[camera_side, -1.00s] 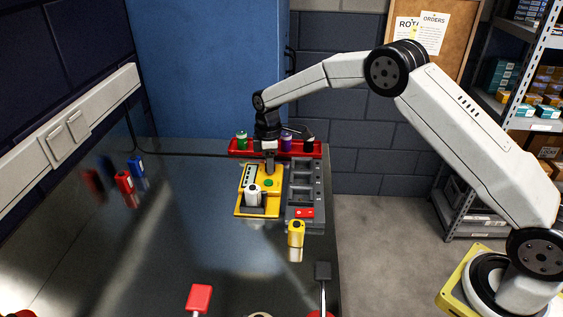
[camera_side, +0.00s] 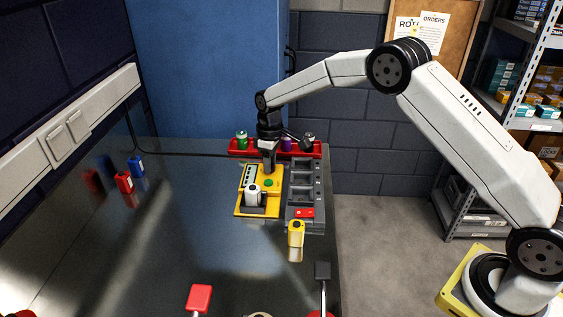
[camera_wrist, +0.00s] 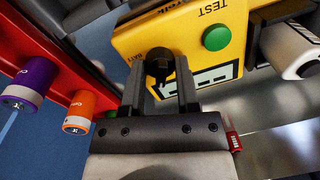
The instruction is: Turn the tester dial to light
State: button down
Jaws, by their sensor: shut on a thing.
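The yellow tester (camera_side: 243,211) lies on the bench in the side view, with a white battery (camera_side: 253,196) in its cradle. In the wrist view I see the tester's yellow face (camera_wrist: 150,35), a green TEST button (camera_wrist: 217,38) and a display (camera_wrist: 212,77). The black dial (camera_wrist: 158,64) has the word BATT printed beside it. My gripper (camera_wrist: 160,85) is shut on the dial, one finger on each side. In the side view my gripper (camera_side: 268,170) points down at the tester's far end and hides the dial. The dial's exact setting is hard to read.
A red tray (camera_side: 240,152) with several batteries stands behind the tester. A grey slotted holder (camera_side: 304,190) is to its right, with a yellow battery (camera_side: 296,233) in front. Red (camera_side: 124,182) and blue (camera_side: 136,167) batteries stand at left. The bench between is clear.

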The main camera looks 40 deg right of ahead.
jog(key=m, duration=0.6)
jog(key=shift+m, duration=0.4)
jog(key=shift+c, duration=1.7)
grip_release()
jog(key=shift+r, duration=0.15)
jog(key=shift+d+r, duration=0.15)
jog(key=shift+r, duration=1.75)
jog(key=shift+d+r, duration=0.1)
jog(key=shift+r, duration=1.75)
jog(key=shift+s, duration=0.15)
